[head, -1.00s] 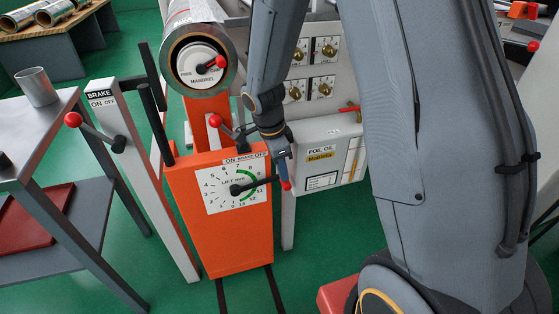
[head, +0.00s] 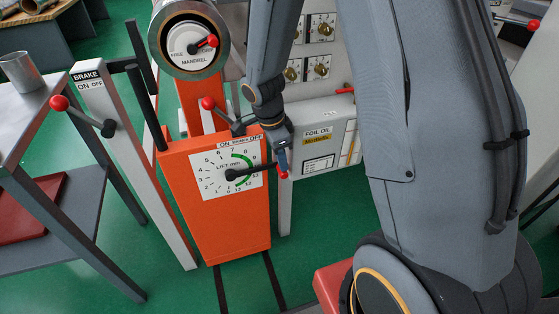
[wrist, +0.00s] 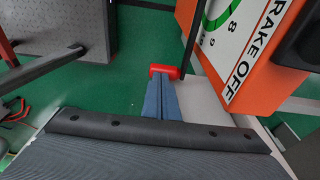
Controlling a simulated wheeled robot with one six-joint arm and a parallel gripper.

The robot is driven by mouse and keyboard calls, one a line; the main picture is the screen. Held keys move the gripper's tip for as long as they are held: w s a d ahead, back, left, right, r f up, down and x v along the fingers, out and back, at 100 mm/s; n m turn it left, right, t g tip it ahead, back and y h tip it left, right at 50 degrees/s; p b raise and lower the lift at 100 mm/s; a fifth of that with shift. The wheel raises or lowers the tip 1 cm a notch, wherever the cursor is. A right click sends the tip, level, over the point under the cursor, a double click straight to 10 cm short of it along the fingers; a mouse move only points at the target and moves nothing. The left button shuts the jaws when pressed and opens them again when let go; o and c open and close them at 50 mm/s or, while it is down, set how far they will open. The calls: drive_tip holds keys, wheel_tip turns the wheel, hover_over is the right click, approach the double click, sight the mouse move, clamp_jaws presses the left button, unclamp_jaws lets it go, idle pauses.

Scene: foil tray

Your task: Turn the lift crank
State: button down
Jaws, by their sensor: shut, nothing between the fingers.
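The lift crank (head: 249,172) is a black arm on the white lift dial of the orange post (head: 221,230). It points right, from its hub near the middle of the dial to a red knob (head: 284,175) past the post's right edge. My gripper (head: 282,162) reaches down from above, its blue fingers shut and empty, with their tips at the red knob. In the wrist view the closed fingertips (wrist: 161,86) lie right against or just over the red knob (wrist: 165,71); I cannot tell whether they touch. The fingers hide part of the knob.
The lift brake lever (head: 208,104), red-knobbed, stands on top of the post. A white brake post (head: 137,160) with a red-knobbed lever is at left, beside a grey table (head: 30,110). The foil oil box (head: 313,108) is behind my gripper. Green floor shows below.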

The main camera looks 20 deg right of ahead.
drive_tip(key=shift+r, duration=0.15)
wheel_tip(320, 180, up, 14)
drive_tip(key=f+p, duration=0.1)
drive_tip(key=p, duration=0.2)
drive_tip(key=a+h+p, duration=0.2)
drive_tip(key=a+p, duration=0.2)
drive_tip(key=a, duration=0.2)
drive_tip(key=x, duration=1.4)
drive_tip(key=shift+a+f+p, duration=0.2)
drive_tip(key=shift+p, duration=0.1)
drive_tip(key=shift+s, duration=0.15)
